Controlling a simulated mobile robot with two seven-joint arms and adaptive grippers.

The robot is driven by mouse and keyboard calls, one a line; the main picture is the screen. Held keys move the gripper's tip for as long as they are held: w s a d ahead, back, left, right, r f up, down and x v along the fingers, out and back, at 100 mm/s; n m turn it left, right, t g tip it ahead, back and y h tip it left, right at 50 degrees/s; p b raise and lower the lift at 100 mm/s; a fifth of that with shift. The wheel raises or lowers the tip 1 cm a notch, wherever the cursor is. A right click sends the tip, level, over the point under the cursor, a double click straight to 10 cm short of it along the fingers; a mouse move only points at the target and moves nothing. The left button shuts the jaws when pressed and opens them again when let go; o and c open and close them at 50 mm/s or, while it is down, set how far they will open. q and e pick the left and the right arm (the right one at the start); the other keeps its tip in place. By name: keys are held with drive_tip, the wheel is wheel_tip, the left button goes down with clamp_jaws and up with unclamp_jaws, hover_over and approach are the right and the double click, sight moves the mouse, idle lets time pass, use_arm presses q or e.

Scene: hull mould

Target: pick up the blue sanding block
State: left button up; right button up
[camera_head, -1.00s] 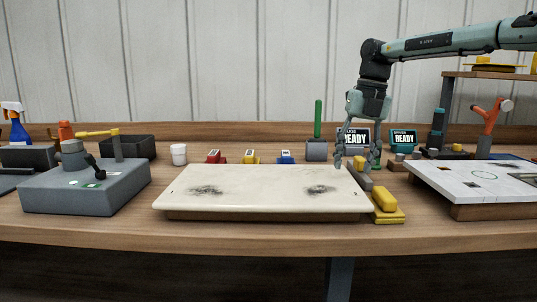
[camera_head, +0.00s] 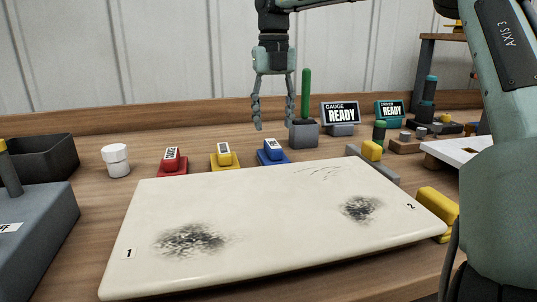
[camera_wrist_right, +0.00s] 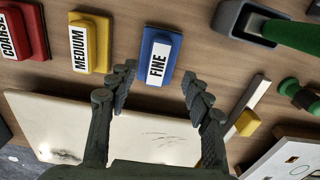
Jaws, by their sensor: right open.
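The blue sanding block (camera_head: 271,152) sits on the table behind the cream hull panel (camera_head: 200,245), at the right end of a row of blocks. In the right wrist view the blue block (camera_wrist_right: 158,55) bears a white label reading FINE and lies ahead of the fingertips, between their lines. My right gripper (camera_head: 273,112) is open and empty, above and behind the blue block in the head view. Its spread fingers also show in the right wrist view (camera_wrist_right: 157,90). My left gripper is not in view.
A yellow block (camera_head: 224,155) labelled MEDIUM and a red block (camera_head: 172,160) labelled COARSE stand to the left. A grey holder (camera_head: 303,134) with a green handle stands close on the right. A white cup (camera_head: 116,160) and dark bin (camera_head: 40,157) are farther left.

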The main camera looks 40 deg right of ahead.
sight(273, 144)
drive_tip(key=f, duration=0.5)
drive_tip(key=shift+s+a+f, duration=0.2)
drive_tip(key=shift+a+f, duration=0.05)
clamp_jaws()
